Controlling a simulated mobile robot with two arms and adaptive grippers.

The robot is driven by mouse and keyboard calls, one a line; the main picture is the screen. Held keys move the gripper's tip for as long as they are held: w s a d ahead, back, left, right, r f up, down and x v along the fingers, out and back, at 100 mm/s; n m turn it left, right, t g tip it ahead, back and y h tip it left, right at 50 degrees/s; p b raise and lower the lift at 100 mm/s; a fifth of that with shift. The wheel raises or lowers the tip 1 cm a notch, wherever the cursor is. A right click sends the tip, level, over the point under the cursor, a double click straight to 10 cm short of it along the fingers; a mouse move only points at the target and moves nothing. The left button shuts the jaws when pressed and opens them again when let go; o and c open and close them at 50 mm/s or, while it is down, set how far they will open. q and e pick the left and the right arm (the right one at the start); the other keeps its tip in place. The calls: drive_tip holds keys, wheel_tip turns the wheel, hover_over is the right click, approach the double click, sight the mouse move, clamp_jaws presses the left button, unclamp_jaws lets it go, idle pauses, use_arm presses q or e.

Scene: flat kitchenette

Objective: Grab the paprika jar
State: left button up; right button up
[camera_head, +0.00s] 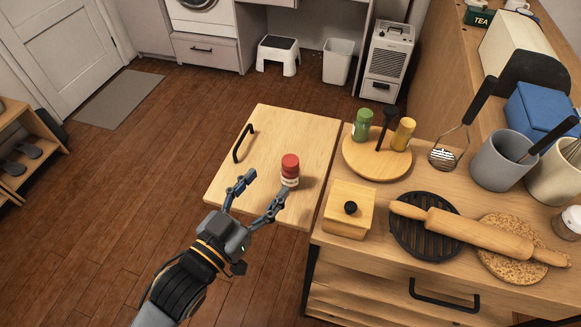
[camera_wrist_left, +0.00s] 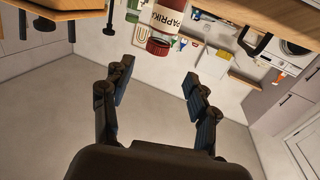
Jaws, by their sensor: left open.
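The paprika jar (camera_head: 290,171) has a red lid and stands upright on a light wooden board (camera_head: 225,180) with a black handle. In the left wrist view the jar (camera_wrist_left: 168,18) appears upside down, with part of its PAPRIKA label readable, just beyond the fingertips. My left gripper (camera_head: 264,186) is open and empty, with its fingers pointing toward the jar. In the head view its right fingertip is close to the jar's lower side; I cannot tell if they touch. The left wrist view shows both fingers (camera_wrist_left: 158,69) spread apart, with the jar ahead of the gap. My right gripper is not in view.
Right of the board, a round wooden stand (camera_head: 365,165) holds a green-topped jar (camera_head: 362,125) and a yellow-topped jar (camera_head: 403,134). A wooden box (camera_head: 347,222), black trivet (camera_head: 408,245) and rolling pin (camera_head: 460,228) lie nearer. The board's left part is clear.

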sight(286, 167)
use_arm(q)
drive_tip(key=p+x, duration=0.1)
drive_tip(key=x, duration=0.4)
drive_tip(key=shift+w+d+f, duration=0.1)
drive_tip(key=shift+d, duration=0.3)
drive_tip(key=shift+w+d+f+p, duration=0.15)
drive_tip(key=shift+w+d+p, duration=0.1)
drive_tip(key=shift+w+p, duration=0.05)
drive_tip(key=c, duration=0.3)
clamp_jaws()
